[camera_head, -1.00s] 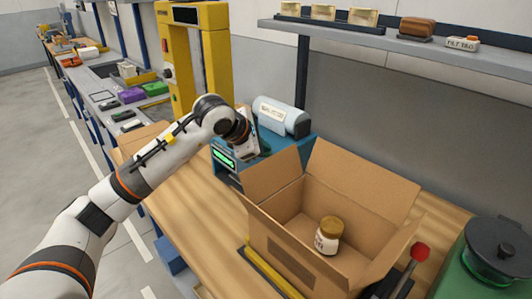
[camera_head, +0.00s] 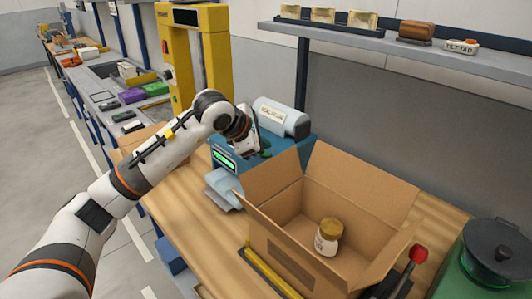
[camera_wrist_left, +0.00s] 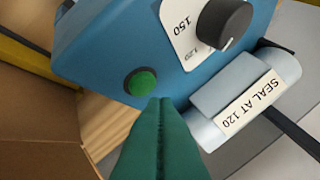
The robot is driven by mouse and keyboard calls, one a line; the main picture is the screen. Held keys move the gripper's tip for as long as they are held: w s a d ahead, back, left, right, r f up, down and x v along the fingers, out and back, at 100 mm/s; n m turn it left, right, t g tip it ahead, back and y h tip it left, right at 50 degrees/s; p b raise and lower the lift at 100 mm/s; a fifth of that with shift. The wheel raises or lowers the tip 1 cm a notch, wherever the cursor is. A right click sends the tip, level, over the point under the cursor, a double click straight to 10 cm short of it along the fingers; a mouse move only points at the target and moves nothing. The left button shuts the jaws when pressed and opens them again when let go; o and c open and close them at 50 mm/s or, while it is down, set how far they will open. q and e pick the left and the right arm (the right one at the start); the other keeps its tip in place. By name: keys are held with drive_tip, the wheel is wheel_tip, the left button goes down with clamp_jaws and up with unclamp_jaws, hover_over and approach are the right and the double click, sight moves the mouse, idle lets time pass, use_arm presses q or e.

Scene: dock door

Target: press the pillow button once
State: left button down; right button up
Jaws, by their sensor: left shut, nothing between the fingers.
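A blue machine (camera_head: 222,155) with a lit green display stands on the bench behind the open box, with a pale roll (camera_head: 282,117) on top. In the left wrist view, the machine (camera_wrist_left: 105,45) has a round green button (camera_wrist_left: 140,82) on its face. My left gripper (camera_wrist_left: 165,100) is shut and empty, with its green fingertips just below the button in that view. I cannot tell whether they touch it. In the head view, my left gripper (camera_head: 264,152) is at the machine's right side. A pale blue pillow (camera_head: 224,188) lies before the machine. My right gripper is not in view.
An open cardboard box (camera_head: 270,215) holds a jar (camera_head: 328,236) with a tan lid. A dial (camera_wrist_left: 222,22) and a label reading "SEAL AT 120" (camera_wrist_left: 250,105) are near the button. A shelf (camera_head: 400,40) runs above, and a red-knobbed lever (camera_head: 418,254) stands at right.

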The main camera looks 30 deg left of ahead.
use_arm(q)
drive_tip(key=shift+r+p, duration=1.6)
drive_tip(key=shift+r, duration=0.9)
